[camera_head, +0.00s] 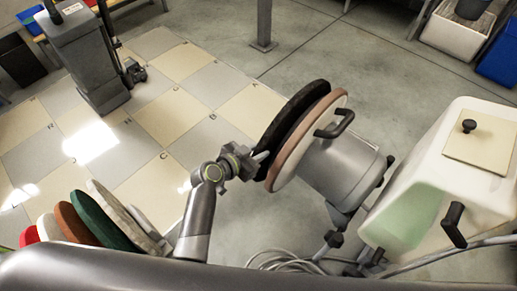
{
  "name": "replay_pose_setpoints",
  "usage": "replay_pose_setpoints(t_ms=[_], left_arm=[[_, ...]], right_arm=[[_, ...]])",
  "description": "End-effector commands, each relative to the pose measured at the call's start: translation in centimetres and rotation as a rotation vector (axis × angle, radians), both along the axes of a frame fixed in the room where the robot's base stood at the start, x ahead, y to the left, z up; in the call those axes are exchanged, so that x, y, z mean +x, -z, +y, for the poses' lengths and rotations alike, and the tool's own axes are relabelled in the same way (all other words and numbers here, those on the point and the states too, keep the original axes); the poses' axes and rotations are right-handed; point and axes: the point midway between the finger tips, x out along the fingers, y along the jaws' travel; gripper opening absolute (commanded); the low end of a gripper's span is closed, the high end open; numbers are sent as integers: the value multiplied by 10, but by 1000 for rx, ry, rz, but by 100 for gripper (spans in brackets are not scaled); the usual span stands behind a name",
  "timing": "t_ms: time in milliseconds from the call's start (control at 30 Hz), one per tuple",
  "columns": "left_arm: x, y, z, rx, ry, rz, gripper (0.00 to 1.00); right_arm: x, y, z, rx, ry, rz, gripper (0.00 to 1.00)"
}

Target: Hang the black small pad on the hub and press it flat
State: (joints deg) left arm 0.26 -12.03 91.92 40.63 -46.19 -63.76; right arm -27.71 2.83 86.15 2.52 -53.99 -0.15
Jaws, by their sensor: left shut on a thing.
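The black small pad (291,112) stands on edge, tilted, in front of the machine's round head. My left gripper (257,163) is shut on the pad's lower left side. The hub itself is hidden behind the pad. My right gripper is not in view.
Several pads, including a green one (104,221) and a brown one (73,222), stand in a row at the lower left. A white tank (421,198) stands right of the head. Cables (286,260) lie below. The tiled floor at left is mostly clear.

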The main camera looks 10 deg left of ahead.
Motion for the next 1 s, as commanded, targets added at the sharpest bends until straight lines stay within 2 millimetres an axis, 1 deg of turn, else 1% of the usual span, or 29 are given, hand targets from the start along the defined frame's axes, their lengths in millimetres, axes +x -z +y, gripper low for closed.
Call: replay_pose_setpoints(t_ms=[300, 333, 500, 833, 1000], left_arm=[[-2, 0, 1, 2, 0, 1, 11], [-2, 0, 1, 2, 0, 1, 27], [-2, 0, 1, 1, 0, 1, 49], [-3, 0, 2, 2, 0, 2, 50], [-15, -8, 12, 3, -1, 0, 50]], right_arm=[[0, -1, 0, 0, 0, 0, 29], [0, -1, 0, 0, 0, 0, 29], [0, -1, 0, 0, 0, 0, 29], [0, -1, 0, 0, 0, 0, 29], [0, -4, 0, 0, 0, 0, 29]])
